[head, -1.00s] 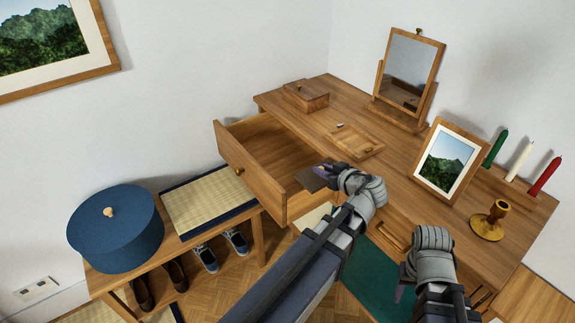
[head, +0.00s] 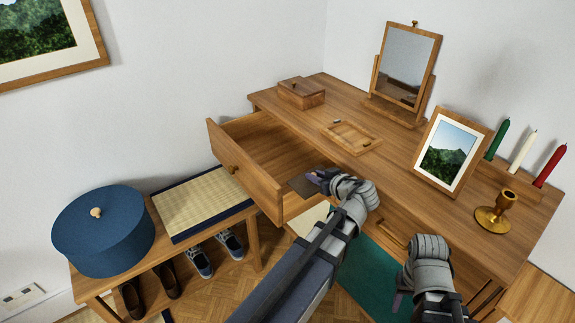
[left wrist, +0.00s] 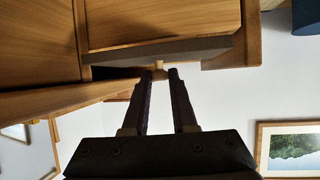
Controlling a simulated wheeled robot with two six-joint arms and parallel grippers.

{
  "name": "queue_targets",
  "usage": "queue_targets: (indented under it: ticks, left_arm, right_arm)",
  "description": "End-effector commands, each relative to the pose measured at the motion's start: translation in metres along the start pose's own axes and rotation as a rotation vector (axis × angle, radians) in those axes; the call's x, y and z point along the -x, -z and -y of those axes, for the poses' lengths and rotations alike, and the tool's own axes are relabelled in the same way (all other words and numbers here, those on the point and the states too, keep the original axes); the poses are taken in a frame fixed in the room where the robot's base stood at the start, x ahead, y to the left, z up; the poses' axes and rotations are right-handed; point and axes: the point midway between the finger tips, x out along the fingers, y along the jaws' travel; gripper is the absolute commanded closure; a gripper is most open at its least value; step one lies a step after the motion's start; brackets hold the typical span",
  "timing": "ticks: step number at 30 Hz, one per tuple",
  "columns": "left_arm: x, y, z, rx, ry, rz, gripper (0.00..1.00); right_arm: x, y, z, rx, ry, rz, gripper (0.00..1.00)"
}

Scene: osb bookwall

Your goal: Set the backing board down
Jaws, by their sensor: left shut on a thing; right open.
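A small wooden frame (head: 352,148) lies flat on the desk top. My right gripper (head: 402,285) is open and empty, low before the desk.
The desk (head: 400,165) carries a mirror (head: 408,65), a wooden box (head: 301,93), a standing picture (head: 447,150), several candles and a brass candlestick (head: 495,212). At left a bench (head: 250,225) holds a blue round box (head: 103,232) and a mat, with shoes below.

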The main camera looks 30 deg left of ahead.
Motion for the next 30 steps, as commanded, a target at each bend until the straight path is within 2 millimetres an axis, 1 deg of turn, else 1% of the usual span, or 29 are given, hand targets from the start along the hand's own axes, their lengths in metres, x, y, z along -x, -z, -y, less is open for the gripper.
queue_targets:
  ticks: [1, 3, 12, 18, 20, 21, 25, 30]
  left_arm:
    - [-0.013, 0.007, -0.001, 0.002, 0.004, -0.001, 1.0]
    - [-0.03, 0.015, -0.002, 0.002, 0.005, -0.001, 1.0]
    - [-0.1, 0.049, -0.002, 0.002, 0.004, -0.001, 1.0]
    - [-0.141, 0.068, -0.002, 0.0, 0.003, 0.0, 1.0]
    - [-0.151, 0.073, -0.001, 0.001, 0.002, -0.001, 1.0]
    - [-0.153, 0.062, -0.001, 0.0, -0.001, 0.0, 1.0]
    - [-0.156, 0.051, 0.0, -0.001, -0.001, -0.001, 1.0]
    - [-0.157, 0.049, 0.0, -0.001, 0.0, -0.001, 1.0]
  right_arm:
    - [0.0, 0.0, 0.0, 0.0, 0.0, 0.0, 0.5]
    - [0.0, 0.0, 0.0, 0.0, 0.0, 0.0, 0.5]
    - [0.0, 0.0, 0.0, 0.0, 0.0, 0.0, 0.5]
    - [0.0, 0.0, 0.0, 0.0, 0.0, 0.0, 0.5]
    - [0.0, 0.0, 0.0, 0.0, 0.0, 0.0, 0.5]
    - [-0.011, 0.001, 0.001, 0.0, 0.0, 0.0, 0.5]
    - [-0.022, 0.001, 0.002, 0.0, 0.0, 0.0, 0.5]
    - [-0.024, 0.001, 0.002, 0.0, 0.0, 0.0, 0.5]
